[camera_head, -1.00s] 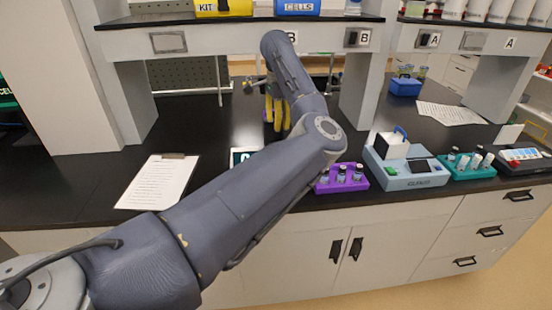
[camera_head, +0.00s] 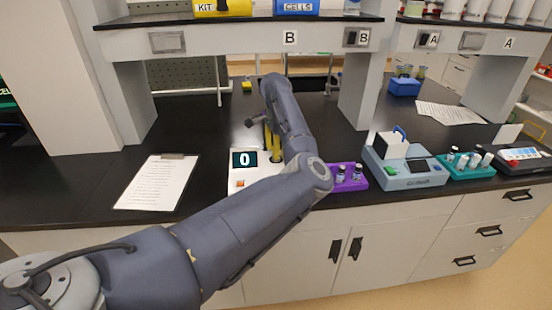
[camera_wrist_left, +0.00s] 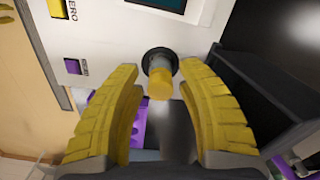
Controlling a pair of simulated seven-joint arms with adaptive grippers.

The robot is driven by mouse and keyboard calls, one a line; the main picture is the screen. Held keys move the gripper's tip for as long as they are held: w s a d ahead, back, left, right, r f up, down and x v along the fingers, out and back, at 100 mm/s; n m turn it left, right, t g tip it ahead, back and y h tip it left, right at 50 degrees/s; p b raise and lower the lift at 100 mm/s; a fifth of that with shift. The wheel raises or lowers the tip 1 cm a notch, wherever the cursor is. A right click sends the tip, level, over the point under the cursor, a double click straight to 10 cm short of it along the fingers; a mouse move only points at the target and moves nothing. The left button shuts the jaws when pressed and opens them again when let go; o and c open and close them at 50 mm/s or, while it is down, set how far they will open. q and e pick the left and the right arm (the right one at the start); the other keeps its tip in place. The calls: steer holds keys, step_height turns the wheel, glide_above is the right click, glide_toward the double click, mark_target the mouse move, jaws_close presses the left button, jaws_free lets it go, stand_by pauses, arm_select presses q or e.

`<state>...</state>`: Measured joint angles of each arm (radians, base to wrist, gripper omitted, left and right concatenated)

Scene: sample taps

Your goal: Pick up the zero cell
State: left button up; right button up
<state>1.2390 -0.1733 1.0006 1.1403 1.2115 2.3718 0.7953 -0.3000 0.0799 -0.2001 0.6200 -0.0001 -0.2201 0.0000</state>
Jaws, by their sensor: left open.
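A white meter (camera_head: 240,183) with a dark display reading 0 stands on the bench. In the left wrist view its panel (camera_wrist_left: 120,35) has a round black-rimmed opening (camera_wrist_left: 159,58). A small cylinder with a yellow end (camera_wrist_left: 160,85), perhaps the zero cell, shows at that opening; no label on it is readable. My left gripper (camera_head: 272,148) is at the meter. In the left wrist view its yellow fingers (camera_wrist_left: 160,110) are open, one each side of the cylinder, with visible gaps. My arm hides part of the meter. My right gripper is not in view.
A purple rack (camera_head: 350,184) with small vials stands right of my arm, partly hidden. Farther right are a grey-blue instrument (camera_head: 408,178) and a teal rack (camera_head: 468,172). A clipboard (camera_head: 157,182) lies left. A shelf (camera_head: 235,40) spans above the bench.

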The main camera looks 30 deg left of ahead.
arm_select(q)
steer(key=shift+f, duration=1.35)
jaws_close()
